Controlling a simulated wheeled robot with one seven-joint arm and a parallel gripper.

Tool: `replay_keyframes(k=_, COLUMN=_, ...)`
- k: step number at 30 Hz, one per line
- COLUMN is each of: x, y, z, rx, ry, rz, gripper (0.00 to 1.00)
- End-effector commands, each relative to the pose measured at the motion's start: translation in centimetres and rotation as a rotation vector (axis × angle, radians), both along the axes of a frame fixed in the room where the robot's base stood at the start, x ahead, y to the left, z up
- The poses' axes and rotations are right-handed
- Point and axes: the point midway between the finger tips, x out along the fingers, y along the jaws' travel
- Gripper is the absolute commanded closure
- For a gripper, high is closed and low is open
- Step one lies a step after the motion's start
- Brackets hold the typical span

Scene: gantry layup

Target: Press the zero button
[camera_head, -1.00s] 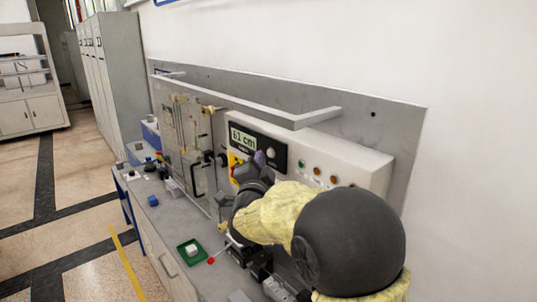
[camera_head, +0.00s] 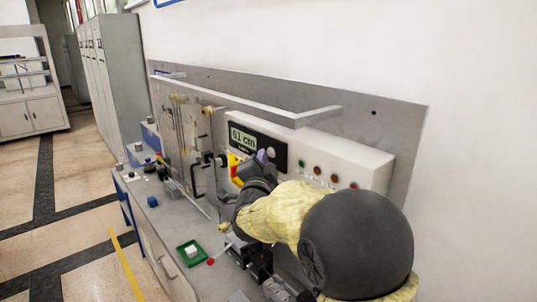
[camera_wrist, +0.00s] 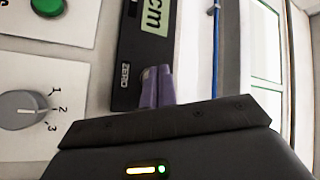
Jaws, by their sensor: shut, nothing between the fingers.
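The measuring panel (camera_head: 243,128) is black, with a lit greenish display (camera_head: 243,139) reading in cm, and stands on the bench's back wall unit. A round pale button (camera_head: 271,151) shows right of the display in the head view. In the wrist view the ZERO label (camera_wrist: 125,72) is printed on the black panel. My gripper (camera_head: 262,156) is shut and empty, with its purple fingertips beside the pale button in the head view. In the wrist view the fingertips (camera_wrist: 157,85) lie over the panel next to the ZERO label and hide the spot there. I cannot tell whether they touch.
A white control box (camera_head: 345,160) with several coloured buttons is right of the panel. A rotary knob (camera_wrist: 25,108) and green button (camera_wrist: 47,6) show in the wrist view. A metal rail (camera_head: 320,116) runs above.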

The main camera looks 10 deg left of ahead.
Motion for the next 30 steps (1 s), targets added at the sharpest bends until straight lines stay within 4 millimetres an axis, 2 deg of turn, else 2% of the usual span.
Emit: replay_keyframes(k=30, x=0.71, y=-0.66, z=-0.04, rx=0.0, ry=-0.001, rz=-0.001, gripper=1.0)
